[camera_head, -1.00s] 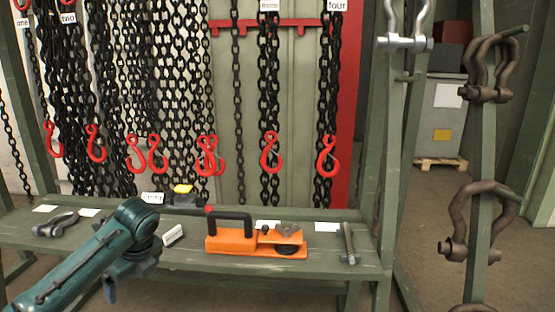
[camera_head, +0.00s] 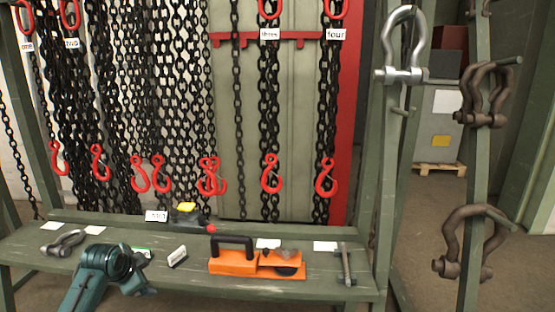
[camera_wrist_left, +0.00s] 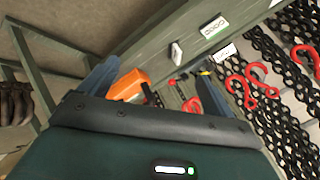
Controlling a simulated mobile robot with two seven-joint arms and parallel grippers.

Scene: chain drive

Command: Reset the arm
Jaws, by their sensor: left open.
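My left arm comes in at the lower left of the head view, in front of the green bench. In that view its wrist covers the gripper's fingers. In the left wrist view my left gripper (camera_wrist_left: 155,88) has its two blue fingers spread wide apart, with nothing held between them. The orange lifting magnet (camera_wrist_left: 128,84) shows beyond the fingers there, apart from them. In the head view this orange magnet (camera_head: 235,262) with a black handle sits on the bench, to the right of my arm. My right gripper is in neither view.
The green bench (camera_head: 200,285) also holds a grey shackle (camera_head: 64,243), a small white block (camera_head: 177,257) and a bolt-like tool (camera_head: 345,264). Black chains with red hooks (camera_head: 271,173) hang behind it. Large shackles (camera_head: 405,50) hang on the posts at right.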

